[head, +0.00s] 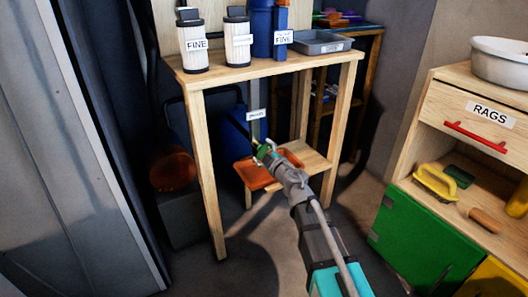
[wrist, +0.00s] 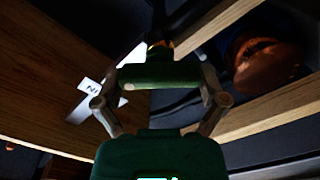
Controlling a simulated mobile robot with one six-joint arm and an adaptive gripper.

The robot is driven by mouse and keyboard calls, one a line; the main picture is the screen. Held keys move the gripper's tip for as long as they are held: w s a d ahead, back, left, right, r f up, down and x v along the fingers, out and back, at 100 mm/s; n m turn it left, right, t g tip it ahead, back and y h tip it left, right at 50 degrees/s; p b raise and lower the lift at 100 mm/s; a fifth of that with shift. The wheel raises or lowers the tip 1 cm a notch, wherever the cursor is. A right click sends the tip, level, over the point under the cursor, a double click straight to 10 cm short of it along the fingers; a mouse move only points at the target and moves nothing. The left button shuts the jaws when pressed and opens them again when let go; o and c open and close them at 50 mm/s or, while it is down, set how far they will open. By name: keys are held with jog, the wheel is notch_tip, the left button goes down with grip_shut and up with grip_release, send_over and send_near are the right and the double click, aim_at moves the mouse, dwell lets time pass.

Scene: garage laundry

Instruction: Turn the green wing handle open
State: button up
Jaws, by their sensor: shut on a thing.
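The green wing handle (wrist: 160,76) shows in the wrist view as a short bar lying level across the picture. A brass-coloured piece (wrist: 159,49) and a dark pipe show just beyond it. My gripper (wrist: 158,90) is shut on the handle, with one finger at each end of the bar. In the head view my gripper (head: 270,157) reaches under the wooden table's top, and a small bit of the green handle (head: 262,150) shows at its tip. The fingers are too small there to make out the grip.
The wooden table (head: 205,150) has legs close around my arm. An orange tray (head: 254,176) lies on its lower shelf. White filter canisters (head: 192,45) and a grey tray (head: 318,43) stand on top. A cabinet labelled RAGS (head: 462,103) stands at the right.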

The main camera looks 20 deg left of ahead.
jog(key=shift+a+n, duration=0.15)
jog(key=shift+n, duration=0.25)
jog(key=o, duration=0.8)
jog(key=shift+s+d, duration=0.1)
jog(key=shift+d, duration=0.15)
jog(key=v, duration=1.1)
jog(key=shift+s+d, duration=0.2)
jog(key=shift+s, duration=0.05)
